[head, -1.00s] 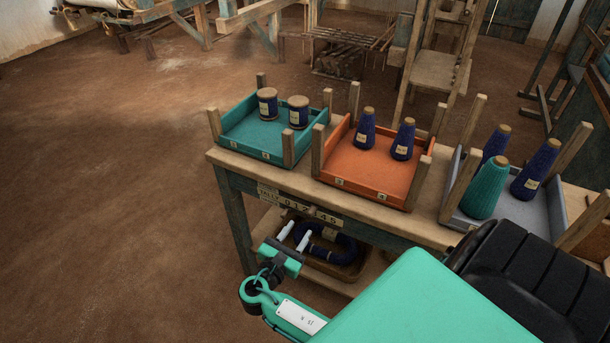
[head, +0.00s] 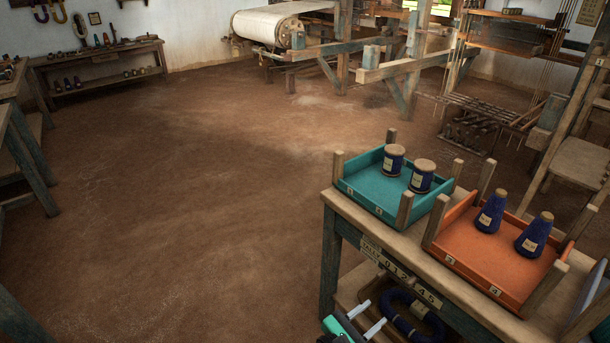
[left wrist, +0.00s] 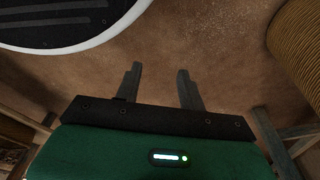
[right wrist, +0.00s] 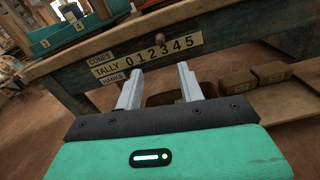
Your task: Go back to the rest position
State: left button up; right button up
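My right gripper (head: 367,319) shows at the bottom edge of the head view, in front of the wooden bench (head: 336,203). In the right wrist view the right gripper (right wrist: 160,82) has its two pale fingers apart with nothing between them, facing the bench's tally board (right wrist: 147,54). My left gripper (left wrist: 157,76) shows only in its own wrist view. Its dark fingers are apart and empty, with brown floor beyond them.
The bench bears a teal tray (head: 374,187) and an orange tray (head: 484,270) with cones and spools. A blue hank (head: 402,318) lies on its lower shelf. Open floor (head: 190,190) spreads left. A loom (head: 385,68) and a side table (head: 100,52) stand farther back.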

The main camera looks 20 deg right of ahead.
jog(key=s+f+m+g+y+p, duration=0.1)
jog(key=s+f+y+p, duration=0.2)
jog(key=f, duration=0.9)
jog(key=s+f+y+p, duration=0.25)
jog(key=f+y, duration=0.35)
jog(key=f, duration=0.7)
pick_arm(q)
jog(key=s+a+f+p, duration=0.2)
jog(key=s+f, duration=0.1)
jog(key=s, duration=0.5)
jog(key=s+a+f+g+p, duration=0.1)
jog(key=s+a+f+p, duration=0.1)
jog(key=s, duration=0.7)
jog(key=shift+f+p, duration=0.4)
jog(key=shift+p, duration=0.25)
pick_arm(e)
jog(key=s+f+m+g+y, duration=0.1)
jog(key=s+f+m, duration=0.4)
jog(key=s, duration=0.5)
jog(key=s+f+m+g+y, duration=0.2)
jog(key=s+f+m+y, duration=0.2)
jog(key=s, duration=0.7)
jog(key=s+f+m+g+y, duration=0.1)
jog(key=s+f+m+y, duration=0.1)
jog(key=s+f+m, duration=0.4)
jog(key=s+m, duration=0.2)
jog(key=s, duration=0.2)
jog(key=shift+s+a+f+g+y, duration=0.2)
jog(key=shift+s+f+g+y, duration=0.1)
jog(key=shift+s+f+g, duration=0.1)
